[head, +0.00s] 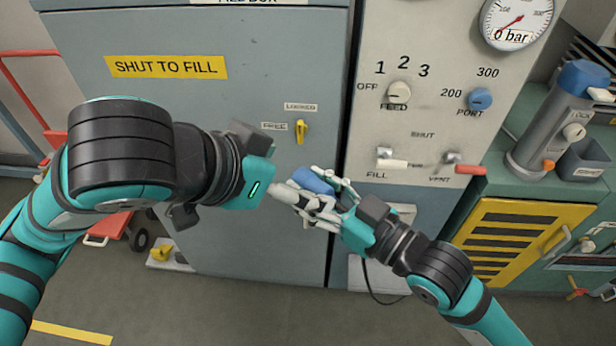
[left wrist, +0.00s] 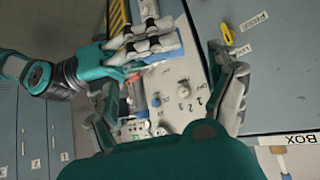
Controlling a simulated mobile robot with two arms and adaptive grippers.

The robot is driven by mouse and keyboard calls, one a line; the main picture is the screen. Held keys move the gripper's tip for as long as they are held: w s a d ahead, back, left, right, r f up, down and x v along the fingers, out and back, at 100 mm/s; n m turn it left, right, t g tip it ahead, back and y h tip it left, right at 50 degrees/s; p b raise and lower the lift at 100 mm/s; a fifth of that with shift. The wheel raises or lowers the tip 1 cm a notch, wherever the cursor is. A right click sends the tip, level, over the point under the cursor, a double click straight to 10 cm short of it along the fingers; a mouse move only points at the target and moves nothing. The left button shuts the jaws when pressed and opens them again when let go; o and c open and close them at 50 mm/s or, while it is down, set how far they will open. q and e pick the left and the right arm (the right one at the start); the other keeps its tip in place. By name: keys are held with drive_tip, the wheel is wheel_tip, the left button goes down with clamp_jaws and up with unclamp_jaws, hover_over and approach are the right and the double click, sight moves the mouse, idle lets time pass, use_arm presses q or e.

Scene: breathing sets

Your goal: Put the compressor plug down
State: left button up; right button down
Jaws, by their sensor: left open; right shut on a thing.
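The compressor plug (head: 315,181), a short blue piece, shows between the pale fingers of my right gripper (head: 318,197). My right gripper is shut on it and holds it in the air in front of the cabinet; the fingers hide part of it.
A grey fill cabinet (head: 210,30) stands behind, with a yellow lever (head: 300,131). Right of it is a panel with a feed knob (head: 398,92), a blue port knob (head: 480,99), fill and vent levers and a gauge (head: 517,20). A green bench (head: 540,185) holds a grey cylinder (head: 548,125).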

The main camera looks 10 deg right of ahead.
sight(316, 183)
use_arm(q)
drive_tip(key=x, duration=0.6)
drive_tip(key=shift+w+d+f, duration=0.15)
drive_tip(key=shift+w+f, duration=0.05)
drive_tip(key=c, duration=1.3)
use_arm(e)
drive_tip(key=c, duration=0.7)
unclamp_jaws()
drive_tip(key=shift+f, duration=0.1)
